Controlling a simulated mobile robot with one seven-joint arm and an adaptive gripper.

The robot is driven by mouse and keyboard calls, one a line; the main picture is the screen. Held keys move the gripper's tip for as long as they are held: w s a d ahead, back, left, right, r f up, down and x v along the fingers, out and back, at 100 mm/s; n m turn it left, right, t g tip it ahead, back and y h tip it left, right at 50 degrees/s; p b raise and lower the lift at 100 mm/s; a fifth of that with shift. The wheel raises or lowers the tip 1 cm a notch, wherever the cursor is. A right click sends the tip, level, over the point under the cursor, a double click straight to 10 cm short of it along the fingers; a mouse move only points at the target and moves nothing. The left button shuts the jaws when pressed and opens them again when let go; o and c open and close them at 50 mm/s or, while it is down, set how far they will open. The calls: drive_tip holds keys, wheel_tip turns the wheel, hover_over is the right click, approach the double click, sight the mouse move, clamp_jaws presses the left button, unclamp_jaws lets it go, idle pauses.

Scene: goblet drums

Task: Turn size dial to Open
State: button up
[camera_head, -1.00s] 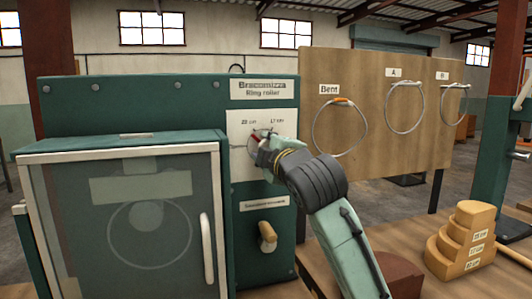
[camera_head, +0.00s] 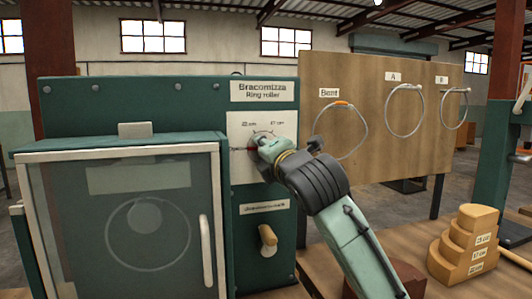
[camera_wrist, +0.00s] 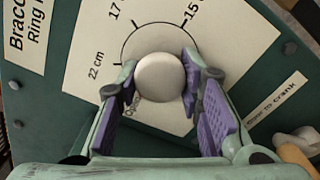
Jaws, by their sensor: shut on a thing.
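The size dial is a round pale grey knob (camera_wrist: 158,77) on a white scale plate (camera_head: 240,125) of the ring roller. In the wrist view the scale reads 22 cm, 17 and 15; a label starting "Op" is partly hidden by a finger. My gripper (camera_wrist: 160,68) has its purple pads on both sides of the knob, shut on it. In the head view my gripper (camera_head: 263,147) covers most of the dial. A red pointer (camera_head: 253,149) shows at its left, aimed roughly left. Its exact mark is hidden.
A wooden crank handle (camera_head: 267,237) sits below the dial. A glazed cabinet door with a white handle (camera_head: 206,250) is at left, with a grey block (camera_head: 134,130) on top. A board with hanging rings (camera_head: 405,108) and stepped wooden blocks (camera_head: 468,245) are at right.

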idle(0.4)
drive_tip(key=o, duration=1.1)
drive_tip(key=shift+o, duration=0.2)
drive_tip(key=v, duration=1.2)
